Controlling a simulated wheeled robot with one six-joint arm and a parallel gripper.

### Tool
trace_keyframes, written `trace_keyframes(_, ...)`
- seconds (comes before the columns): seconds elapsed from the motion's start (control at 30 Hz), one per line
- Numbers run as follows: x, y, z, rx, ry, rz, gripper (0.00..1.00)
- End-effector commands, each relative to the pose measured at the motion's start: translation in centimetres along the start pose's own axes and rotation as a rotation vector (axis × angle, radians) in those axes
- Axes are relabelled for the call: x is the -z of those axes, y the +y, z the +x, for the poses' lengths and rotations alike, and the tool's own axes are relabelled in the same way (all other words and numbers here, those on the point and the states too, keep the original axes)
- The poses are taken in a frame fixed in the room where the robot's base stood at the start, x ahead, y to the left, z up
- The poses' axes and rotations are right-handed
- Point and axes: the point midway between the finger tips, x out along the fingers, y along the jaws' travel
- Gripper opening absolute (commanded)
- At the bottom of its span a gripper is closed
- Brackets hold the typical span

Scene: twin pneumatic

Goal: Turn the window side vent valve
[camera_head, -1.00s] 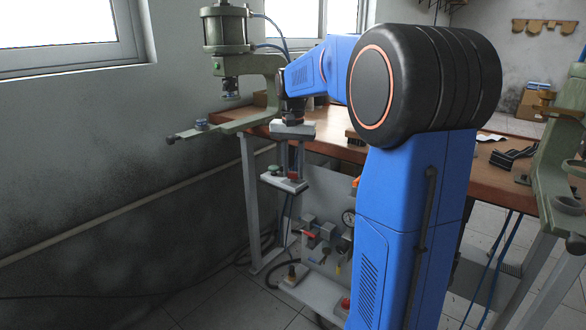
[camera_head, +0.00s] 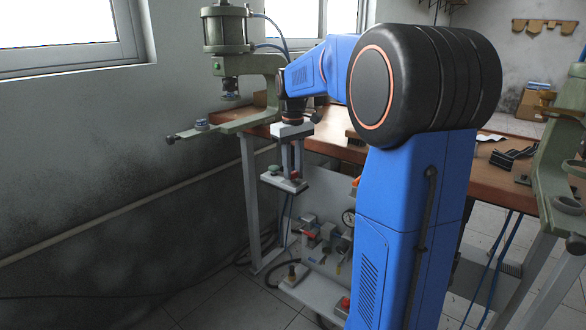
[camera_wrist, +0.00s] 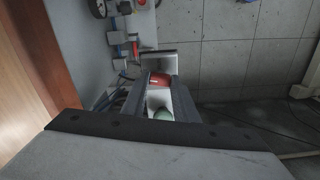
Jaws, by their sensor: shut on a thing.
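My gripper (camera_head: 290,168) points down beside the left end of the bench. Its dark fingers also show in the wrist view (camera_wrist: 157,100), with a gap between them. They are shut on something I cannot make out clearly. A pale two-button box (camera_head: 287,184) with a green and a red button is at the fingertips in the head view. In the wrist view the red button (camera_wrist: 160,79) and green button (camera_wrist: 162,114) show between the fingers. A small red-handled valve (camera_head: 311,235) is on the panel below. I cannot tell which fitting is the window side vent valve.
A green press (camera_head: 226,32) stands at the bench's left end, near the window wall. The brown bench top (camera_head: 480,180) is behind my arm. A gauge (camera_head: 348,218) is on the low panel. A second press frame (camera_head: 560,150) stands at the right. Cables lie on the floor.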

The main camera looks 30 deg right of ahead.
Motion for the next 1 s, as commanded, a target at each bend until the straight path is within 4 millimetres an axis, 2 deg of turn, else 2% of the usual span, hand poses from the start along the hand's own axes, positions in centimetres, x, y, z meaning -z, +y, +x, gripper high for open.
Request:
trace_keyframes(0.4,0.05,0.03,-0.11,-0.001,0.003,-0.199,0.04)
trace_keyframes(0.97,0.06,0.03,-0.12,-0.002,0.003,-0.232,0.04)
trace_keyframes(1.0,0.06,0.03,-0.12,-0.002,0.003,-0.232,0.29)
